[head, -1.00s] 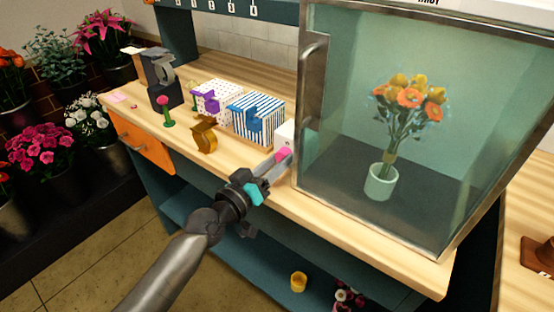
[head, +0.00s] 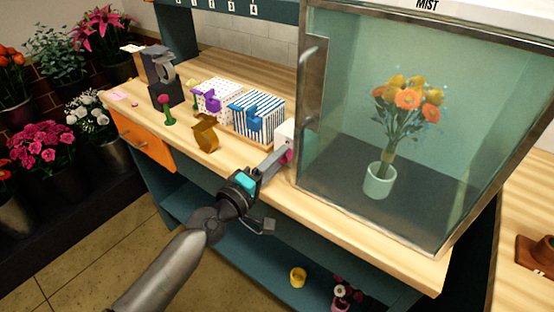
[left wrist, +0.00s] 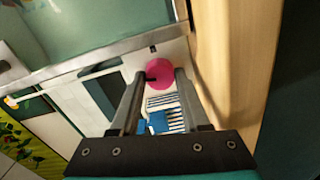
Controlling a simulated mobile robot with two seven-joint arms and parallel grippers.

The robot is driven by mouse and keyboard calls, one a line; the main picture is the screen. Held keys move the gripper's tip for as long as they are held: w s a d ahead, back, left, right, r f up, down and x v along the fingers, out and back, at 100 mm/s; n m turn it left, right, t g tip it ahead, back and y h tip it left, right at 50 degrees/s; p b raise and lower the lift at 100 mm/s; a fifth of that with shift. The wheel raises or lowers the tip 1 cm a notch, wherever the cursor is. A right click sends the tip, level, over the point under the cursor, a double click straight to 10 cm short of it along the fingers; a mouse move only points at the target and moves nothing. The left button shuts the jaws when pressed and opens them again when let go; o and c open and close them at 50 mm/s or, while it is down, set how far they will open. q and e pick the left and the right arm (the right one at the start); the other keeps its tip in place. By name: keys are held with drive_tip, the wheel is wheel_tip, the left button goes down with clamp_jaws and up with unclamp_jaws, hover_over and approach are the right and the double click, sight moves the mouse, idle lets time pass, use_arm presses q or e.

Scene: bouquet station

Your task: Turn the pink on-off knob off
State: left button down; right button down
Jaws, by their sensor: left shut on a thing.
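The pink knob (head: 288,156) sits on a white box (head: 285,134) at the left side of the glass mist cabinet. In the left wrist view the knob (left wrist: 160,73) is a round pink disc with a dark mark, between the two fingertips. My left gripper (head: 283,157) is shut on the knob, its fingers on either side of it. In the head view the fingers hide part of the knob. My right gripper is not in view.
The glass cabinet (head: 312,95) holds a vase of orange flowers (head: 378,181). A blue striped box (head: 258,118), a dotted box (head: 216,99) and a brown ribbon piece (head: 205,133) stand to the left on the wooden counter. An orange drawer (head: 146,144) is below.

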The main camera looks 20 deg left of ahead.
use_arm(q)
drive_tip(key=shift+n, duration=1.1)
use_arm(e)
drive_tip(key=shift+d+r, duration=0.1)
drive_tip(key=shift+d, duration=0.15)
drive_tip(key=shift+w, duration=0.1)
use_arm(q)
drive_tip(key=c, duration=0.7)
unclamp_jaws()
drive_tip(key=b+v, duration=0.3)
drive_tip(key=v, duration=1.2)
drive_tip(key=shift+s+b, duration=0.15)
drive_tip(key=shift+b, duration=0.25)
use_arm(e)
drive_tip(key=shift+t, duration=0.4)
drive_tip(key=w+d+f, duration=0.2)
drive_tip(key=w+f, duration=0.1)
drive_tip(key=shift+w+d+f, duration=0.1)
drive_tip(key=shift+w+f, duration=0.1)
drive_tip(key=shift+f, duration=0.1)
